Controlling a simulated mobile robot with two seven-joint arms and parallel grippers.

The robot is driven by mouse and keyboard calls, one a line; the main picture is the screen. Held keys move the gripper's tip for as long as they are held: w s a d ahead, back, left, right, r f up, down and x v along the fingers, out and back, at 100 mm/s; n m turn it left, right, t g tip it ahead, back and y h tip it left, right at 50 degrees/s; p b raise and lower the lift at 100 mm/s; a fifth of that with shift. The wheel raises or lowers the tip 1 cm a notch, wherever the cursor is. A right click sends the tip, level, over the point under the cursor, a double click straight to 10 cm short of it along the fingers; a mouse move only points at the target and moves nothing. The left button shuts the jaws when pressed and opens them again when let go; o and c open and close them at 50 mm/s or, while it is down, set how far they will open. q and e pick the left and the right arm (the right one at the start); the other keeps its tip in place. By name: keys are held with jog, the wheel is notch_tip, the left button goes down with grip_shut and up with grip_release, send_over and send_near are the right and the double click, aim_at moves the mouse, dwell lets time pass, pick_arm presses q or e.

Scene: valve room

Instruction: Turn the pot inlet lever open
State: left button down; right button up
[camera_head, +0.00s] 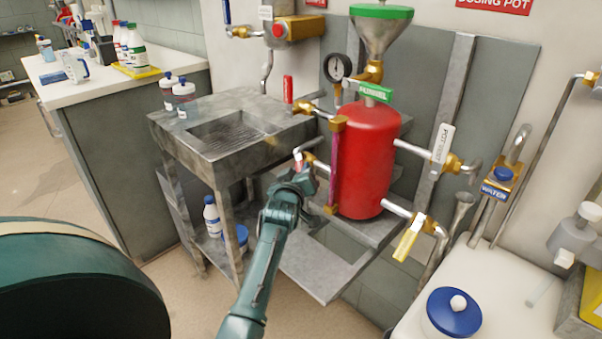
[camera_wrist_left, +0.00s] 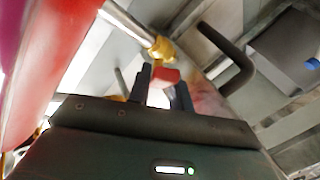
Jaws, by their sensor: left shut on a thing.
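The red dosing pot (camera_head: 366,165) stands against the wall with a green funnel (camera_head: 380,35) above it. My left gripper (camera_head: 299,166) is at the pot's lower left, beside a brass valve (camera_head: 308,157). In the left wrist view, its two dark fingers (camera_wrist_left: 163,88) are closed around a red lever (camera_wrist_left: 165,75) just below the brass valve (camera_wrist_left: 160,48) on its pipe. The fingers hide part of the lever. No label for this lever is readable. Another red lever (camera_head: 288,89) stands upright on the upper left valve. My right gripper is out of view.
A metal sink bench (camera_head: 165,130) stands left of the pot, and a grey metal shelf (camera_head: 325,275) lies below it. A yellow lever (camera_head: 407,240) and a white vent lever (camera_head: 442,142) are on the right. A white counter with a blue-lidded jar (camera_head: 453,311) is at front right.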

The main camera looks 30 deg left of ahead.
pick_arm(q)
jog(key=shift+w+d+r+n, duration=0.1)
jog(key=shift+w+r+n, duration=0.05)
jog(key=shift+r+n, duration=0.4)
jog(key=shift+f+y, duration=0.1)
jog(key=shift+y, duration=0.2)
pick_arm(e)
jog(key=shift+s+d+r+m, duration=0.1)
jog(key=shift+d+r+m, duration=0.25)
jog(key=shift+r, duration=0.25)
pick_arm(q)
jog(key=c, duration=1.6)
grip_release()
jog(key=o, duration=0.3)
jog(key=shift+f+g, duration=0.2)
jog(key=shift+g, duration=0.1)
jog(key=shift+o, duration=0.2)
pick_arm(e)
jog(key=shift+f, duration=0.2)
pick_arm(q)
jog(key=shift+f, duration=0.1)
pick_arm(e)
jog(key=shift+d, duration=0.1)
pick_arm(q)
jog(key=shift+d+p, duration=0.1)
jog(key=shift+p, duration=0.2)
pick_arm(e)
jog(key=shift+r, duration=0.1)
